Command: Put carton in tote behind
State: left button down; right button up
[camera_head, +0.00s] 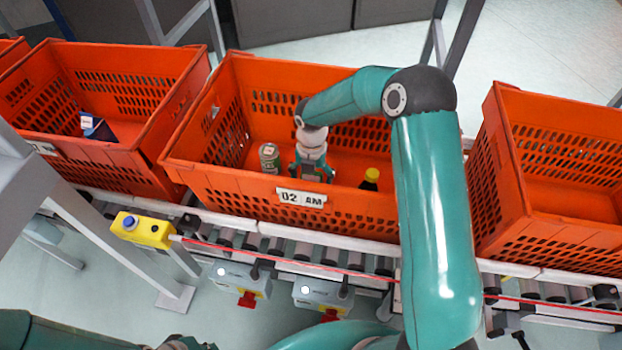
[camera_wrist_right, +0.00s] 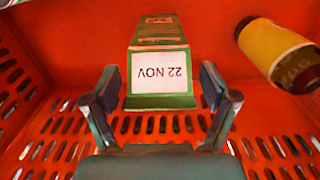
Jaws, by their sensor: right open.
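That gripper is inside the middle orange tote (camera_head: 245,196), pointing down. In the wrist view the open fingers of my right gripper (camera_wrist_right: 160,100) stand on either side of the carton's labelled end, with a gap visible at each side.
A yellow cylinder (camera_wrist_right: 272,50) shows in the wrist view. The left tote (camera_head: 150,150) holds a small blue and white item (camera_head: 97,127). The right tote (camera_head: 555,190) looks empty where visible.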

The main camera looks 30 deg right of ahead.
notch_tip(320, 180, up, 11)
jog(key=shift+r+p, duration=0.1)
jog(key=shift+p, duration=0.7)
